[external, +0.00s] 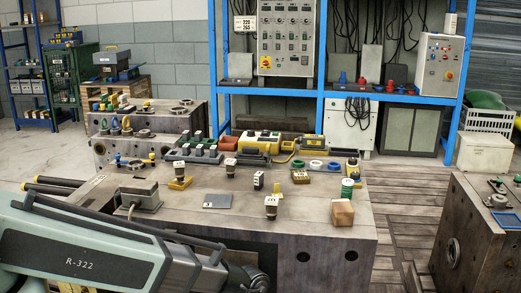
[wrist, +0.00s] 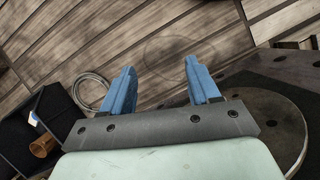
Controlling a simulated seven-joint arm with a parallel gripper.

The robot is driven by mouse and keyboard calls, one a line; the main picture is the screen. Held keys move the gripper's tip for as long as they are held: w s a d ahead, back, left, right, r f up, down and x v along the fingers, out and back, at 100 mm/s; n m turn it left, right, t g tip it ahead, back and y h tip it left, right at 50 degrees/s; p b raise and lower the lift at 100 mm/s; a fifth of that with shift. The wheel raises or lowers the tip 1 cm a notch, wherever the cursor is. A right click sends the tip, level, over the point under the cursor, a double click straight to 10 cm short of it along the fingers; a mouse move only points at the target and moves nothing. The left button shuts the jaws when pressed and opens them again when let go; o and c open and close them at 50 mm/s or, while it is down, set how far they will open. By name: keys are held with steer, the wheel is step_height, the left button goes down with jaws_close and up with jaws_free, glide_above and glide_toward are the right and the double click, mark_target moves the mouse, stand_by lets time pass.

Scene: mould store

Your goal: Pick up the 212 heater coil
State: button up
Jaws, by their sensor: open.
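My gripper (wrist: 160,88) shows in the wrist view with its two blue fingers wide apart and nothing between them. It is over brown wooden slats. In the external view my arm shows at the lower left, and the gripper is out of sight. No readable 212 label shows on the small parts on the metal table (external: 310,226) there.
In the wrist view a dark bin (wrist: 75,120) with a copper-coloured piece (wrist: 43,147) stands lower left. A dark round plate (wrist: 280,95) is at right. In the external view, the table holds a grey plate (external: 217,201), a brown block (external: 341,213) and a green stack (external: 347,189).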

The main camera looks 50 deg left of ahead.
steer(key=w+d+r+n+t+h, duration=0.1)
steer(key=w+d+r, duration=0.3)
steer(key=w+r, duration=0.3)
steer(key=w+d+r+n+t+h, duration=0.15)
steer(key=w+d+r, duration=0.25)
steer(key=w, duration=0.4)
steer(key=w+d+r+n, duration=0.2)
steer(key=w+d+r, duration=0.1)
steer(key=w+r, duration=0.4)
steer(key=w+d+r+n+t+h, duration=0.1)
steer(key=w+d+r+n, duration=0.15)
steer(key=w+r, duration=0.65)
steer(key=w+d+r+n+t+h, duration=0.1)
steer(key=w+d+r, duration=0.3)
steer(key=r, duration=0.9)
step_height(320, 180, up, 3)
steer(key=n+y, duration=0.6)
steer(key=n, duration=0.1)
glide_above(230, 160)
steer(key=shift+g, duration=0.35)
step_height(230, 160, down, 8)
steer(key=shift+s+a+r, duration=0.1)
steer(key=shift+a+r, duration=0.05)
steer(key=shift+d+f, duration=0.15)
steer(key=shift+f, duration=1.2)
steer(key=shift+d+f, duration=0.1)
steer(key=shift+f, duration=1.25)
